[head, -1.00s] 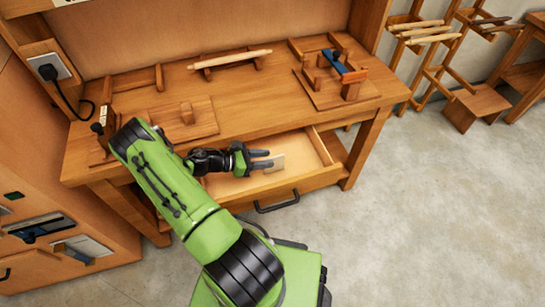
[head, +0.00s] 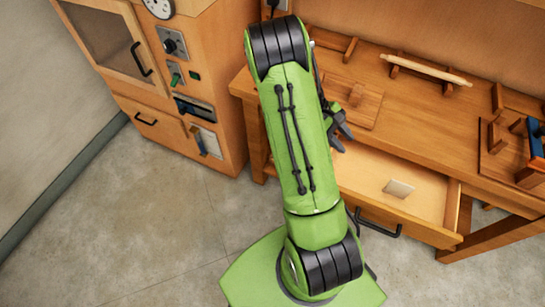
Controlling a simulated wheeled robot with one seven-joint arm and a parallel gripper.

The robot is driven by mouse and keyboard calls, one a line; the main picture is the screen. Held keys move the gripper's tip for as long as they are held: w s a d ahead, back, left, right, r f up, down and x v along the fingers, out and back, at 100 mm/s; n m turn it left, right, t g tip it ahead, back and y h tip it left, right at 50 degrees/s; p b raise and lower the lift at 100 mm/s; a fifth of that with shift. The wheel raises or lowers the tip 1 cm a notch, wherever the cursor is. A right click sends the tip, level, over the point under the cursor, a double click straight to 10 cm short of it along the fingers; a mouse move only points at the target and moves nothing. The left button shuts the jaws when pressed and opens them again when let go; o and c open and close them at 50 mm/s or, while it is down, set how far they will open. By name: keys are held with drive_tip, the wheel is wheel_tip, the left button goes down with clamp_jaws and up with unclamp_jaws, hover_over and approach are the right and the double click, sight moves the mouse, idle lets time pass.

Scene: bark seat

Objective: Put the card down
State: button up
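A small pale card (head: 399,188) lies flat in the open drawer (head: 425,205) of the workbench, near the drawer's middle. My gripper (head: 343,138) is to the left of the card and farther back, partly hidden behind my green arm. Its two dark fingers show apart with nothing seen between them. The gripper and the card are clearly apart.
The workbench top (head: 420,110) carries a wooden rolling-pin-like rod (head: 425,69) on a rest and a blue-handled tool (head: 534,137) at the right. A wooden cabinet (head: 180,110) with knobs and a switch stands at the left. The floor at left is clear.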

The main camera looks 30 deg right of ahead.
drive_tip(key=w+a+r+m+t+y, duration=0.25)
drive_tip(key=a+r+t, duration=0.55)
drive_tip(key=a+r, duration=0.65)
drive_tip(key=s+a+r+t+y, duration=0.1)
drive_tip(key=s+a+r+t, duration=0.1)
drive_tip(key=a, duration=0.4)
drive_tip(key=s+a+r+t+y, duration=0.1)
drive_tip(key=s+a+r+t, duration=0.1)
drive_tip(key=s+a+r, duration=0.2)
drive_tip(key=s+a, duration=0.2)
drive_tip(key=a, duration=0.1)
drive_tip(key=shift+t+y, duration=0.3)
drive_tip(key=shift+y, duration=0.05)
drive_tip(key=shift+r, duration=0.1)
